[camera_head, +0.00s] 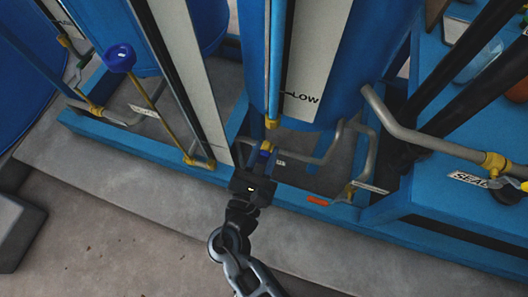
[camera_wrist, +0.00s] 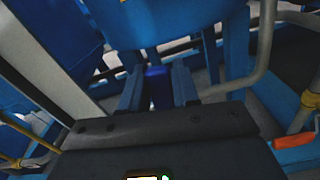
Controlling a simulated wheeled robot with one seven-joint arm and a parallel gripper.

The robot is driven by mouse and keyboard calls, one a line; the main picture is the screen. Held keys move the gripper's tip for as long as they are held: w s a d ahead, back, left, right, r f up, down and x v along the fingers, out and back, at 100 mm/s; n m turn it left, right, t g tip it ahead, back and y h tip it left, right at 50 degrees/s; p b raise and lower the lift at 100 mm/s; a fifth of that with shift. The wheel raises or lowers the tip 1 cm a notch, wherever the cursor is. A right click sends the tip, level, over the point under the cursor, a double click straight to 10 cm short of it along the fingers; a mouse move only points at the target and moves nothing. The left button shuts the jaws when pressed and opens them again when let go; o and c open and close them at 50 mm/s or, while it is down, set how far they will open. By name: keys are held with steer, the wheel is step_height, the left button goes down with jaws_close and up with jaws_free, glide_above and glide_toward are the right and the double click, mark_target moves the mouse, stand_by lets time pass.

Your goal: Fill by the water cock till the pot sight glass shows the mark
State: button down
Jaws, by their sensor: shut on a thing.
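My gripper (camera_head: 257,172) is shut on the blue handle (camera_head: 264,153) of a small cock at the foot of the middle blue tank. In the wrist view the blue handle (camera_wrist: 157,86) stands between the two dark fingers. The pot sight glass (camera_head: 276,60) is the upright narrow tube above the cock, ending in a yellow fitting. A white scale strip (camera_head: 318,40) beside it carries a LOW mark (camera_head: 300,97). The tube looks blue along its visible length; I cannot tell a water level. The label beside the cock is unreadable.
A yellow-stemmed valve with a blue knob (camera_head: 120,57) stands at left. Grey pipes (camera_head: 400,130) and a SEAL label (camera_head: 470,178) are at right. An orange-red tag (camera_head: 318,200) sits on the blue base frame. Bare floor (camera_head: 100,225) lies in front.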

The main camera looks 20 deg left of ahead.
steer(key=shift+a+r+n+p, duration=0.25)
steer(key=shift+a+n+p, duration=0.15)
steer(key=shift+p, duration=0.2)
steer(key=shift+a+n+p, duration=0.25)
steer(key=shift+n+p, duration=0.05)
steer(key=shift+p, duration=0.05)
steer(key=shift+s+a+f+n, duration=0.1)
steer(key=shift+a+f+n, duration=0.05)
steer(key=shift+a+n, duration=0.2)
steer(key=c, duration=0.9)
jaws_free()
steer(key=shift+s, duration=0.1)
steer(key=s, duration=0.7)
steer(key=shift+s+d+p, duration=0.3)
steer(key=shift+p, duration=0.1)
